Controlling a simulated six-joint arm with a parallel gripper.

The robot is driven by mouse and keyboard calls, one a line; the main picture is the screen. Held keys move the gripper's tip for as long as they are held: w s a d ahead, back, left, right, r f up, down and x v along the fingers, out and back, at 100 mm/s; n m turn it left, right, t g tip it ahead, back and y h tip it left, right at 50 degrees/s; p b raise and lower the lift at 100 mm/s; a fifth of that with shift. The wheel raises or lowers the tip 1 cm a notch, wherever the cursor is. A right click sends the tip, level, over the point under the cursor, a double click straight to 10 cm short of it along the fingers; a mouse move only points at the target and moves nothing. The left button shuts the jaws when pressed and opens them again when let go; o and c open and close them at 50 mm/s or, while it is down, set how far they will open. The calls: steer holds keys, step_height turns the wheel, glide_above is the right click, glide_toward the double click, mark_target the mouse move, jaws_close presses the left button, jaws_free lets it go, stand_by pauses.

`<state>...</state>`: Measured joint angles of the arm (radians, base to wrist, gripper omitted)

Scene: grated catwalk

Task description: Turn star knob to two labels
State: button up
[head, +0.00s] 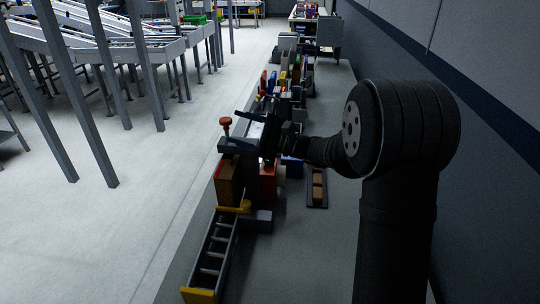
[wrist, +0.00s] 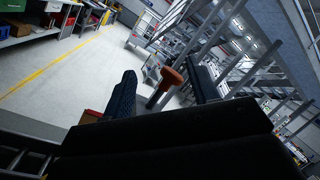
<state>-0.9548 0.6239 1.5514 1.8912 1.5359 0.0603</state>
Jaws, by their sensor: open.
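An orange-red knob (head: 226,122) stands upright on a short stem, on a grey block at the near end of a row of items. My gripper (head: 250,127) is open and empty, just right of the knob in the head view. I cannot tell how far beyond the fingertips the knob is. No label can be read in either view, and the knob's star shape is not clear.
A brown box (head: 229,184) and a red box (head: 268,181) stand below the block. A ladder-like frame with yellow ends (head: 211,255) lies nearer. Several coloured items line the strip behind. A wall (head: 490,150) runs along the right; the pale floor (head: 140,215) at left is open.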

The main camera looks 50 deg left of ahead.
step_height(320, 180, up, 7)
steer(key=a+n+t+h, duration=0.3)
steer(key=n+h, duration=0.8)
steer(key=n, duration=0.2)
steer(key=w+f+n+t+h, duration=0.2)
steer(key=w+f+t+h, duration=0.25)
steer(key=w+t, duration=0.7)
steer(key=shift+g, duration=0.25)
steer(key=f, duration=1.1)
steer(key=a+f, duration=0.1)
steer(key=f, duration=0.5)
steer(key=shift+w+f, duration=0.2)
steer(key=shift+f, duration=0.15)
steer(key=c, duration=1)
steer(key=shift+o, duration=0.2)
steer(key=shift+m, duration=2.5)
